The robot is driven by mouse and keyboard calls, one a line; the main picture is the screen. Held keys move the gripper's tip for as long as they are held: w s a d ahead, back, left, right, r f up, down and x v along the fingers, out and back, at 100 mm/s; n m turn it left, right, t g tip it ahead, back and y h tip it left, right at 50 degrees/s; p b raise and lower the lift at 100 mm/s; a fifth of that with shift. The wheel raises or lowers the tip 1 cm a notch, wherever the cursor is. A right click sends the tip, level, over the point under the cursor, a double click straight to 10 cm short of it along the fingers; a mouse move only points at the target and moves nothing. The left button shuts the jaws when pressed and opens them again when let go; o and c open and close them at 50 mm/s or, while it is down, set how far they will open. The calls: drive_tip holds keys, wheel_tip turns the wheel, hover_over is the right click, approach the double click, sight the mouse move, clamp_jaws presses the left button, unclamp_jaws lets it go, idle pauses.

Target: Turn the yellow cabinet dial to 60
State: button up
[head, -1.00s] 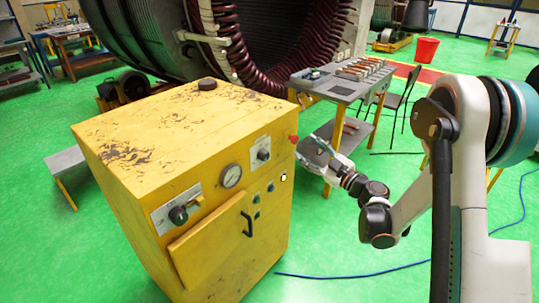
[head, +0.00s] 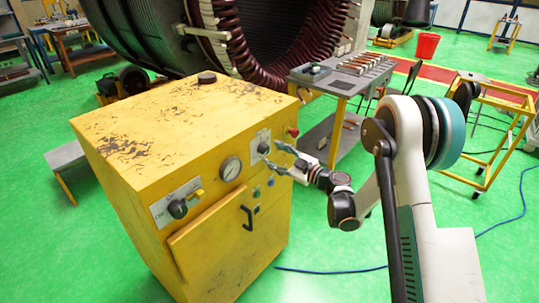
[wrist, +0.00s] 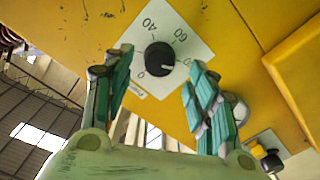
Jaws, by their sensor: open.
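The yellow cabinet (head: 150,130) stands at the left of the head view. Its black dial (head: 263,147) sits on a white scale plate on the upper right of the front face. In the wrist view the dial (wrist: 160,58) lies between my fingertips, on a plate (wrist: 140,38) with 40 and 60 readable and other figures partly hidden by the fingers. A light mark on the knob points to the lower right of that picture, away from 60. My gripper (head: 276,155) is open in front of the dial, one finger on either side; contact is not visible.
A red button (head: 293,131), a gauge (head: 231,169) and a second black knob (head: 178,209) share the cabinet front. A door handle (head: 247,217) sticks out below. A blue cable (head: 340,273) crosses the floor.

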sight(267, 151)
drive_tip(key=shift+x, duration=1.6)
drive_tip(key=c, duration=1.1)
drive_tip(key=shift+n+b, duration=0.4)
drive_tip(key=shift+b, duration=0.05)
drive_tip(key=n+b, duration=0.2)
drive_tip(key=n, duration=0.3)
drive_tip(key=shift+f, duration=0.1)
drive_tip(key=n+b, duration=0.1)
drive_tip(key=n, duration=0.5)
